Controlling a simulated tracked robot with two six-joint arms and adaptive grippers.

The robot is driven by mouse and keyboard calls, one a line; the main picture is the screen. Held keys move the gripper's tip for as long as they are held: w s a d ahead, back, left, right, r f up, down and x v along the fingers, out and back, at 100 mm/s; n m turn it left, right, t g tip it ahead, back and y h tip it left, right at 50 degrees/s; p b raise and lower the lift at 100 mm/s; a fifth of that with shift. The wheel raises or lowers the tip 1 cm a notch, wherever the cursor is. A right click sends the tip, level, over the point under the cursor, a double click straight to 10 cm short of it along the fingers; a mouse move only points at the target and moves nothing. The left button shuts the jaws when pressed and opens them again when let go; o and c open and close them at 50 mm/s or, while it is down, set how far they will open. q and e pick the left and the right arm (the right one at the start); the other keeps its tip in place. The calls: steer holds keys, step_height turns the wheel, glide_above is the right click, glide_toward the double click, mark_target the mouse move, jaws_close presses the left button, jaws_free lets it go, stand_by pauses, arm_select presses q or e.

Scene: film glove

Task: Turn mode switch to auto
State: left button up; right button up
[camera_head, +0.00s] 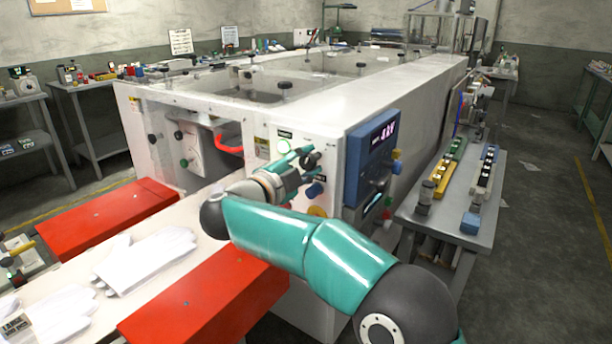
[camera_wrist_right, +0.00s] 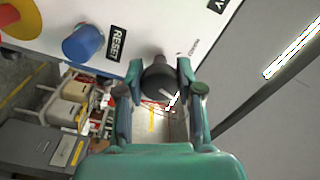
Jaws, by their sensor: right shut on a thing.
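The mode switch is a black rotary knob (camera_head: 311,160) on the white front panel of the machine, left of the blue display box. In the right wrist view the knob (camera_wrist_right: 158,82) sits between the two fingers, with a small label beside it too small to read. My right gripper (camera_head: 304,162) reaches the panel from the front. In the wrist view my right gripper (camera_wrist_right: 160,77) is shut on the knob, a finger on each side. A white mark shows on the knob; its exact setting is unclear. My left gripper is out of view.
A blue button (camera_wrist_right: 85,43) with a RESET label and a red button on yellow (camera_wrist_right: 14,14) lie near the knob. A blue display box (camera_head: 371,155) juts out right. Red covers (camera_head: 205,300) and white gloves (camera_head: 148,262) lie in front. A grey side table (camera_head: 455,205) stands right.

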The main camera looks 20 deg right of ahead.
steer(key=m+b, duration=0.2)
steer(key=m, duration=0.1)
steer(key=m+b, duration=0.1)
steer(key=shift+f+m, duration=0.3)
steer(key=shift+m, duration=0.1)
stand_by(0.4)
steer(key=o, duration=0.9)
steer(key=shift+s, duration=0.1)
steer(key=shift+o, duration=1.3)
steer(key=shift+r, duration=0.1)
steer(key=shift+r, duration=0.1)
steer(key=v, duration=1.2)
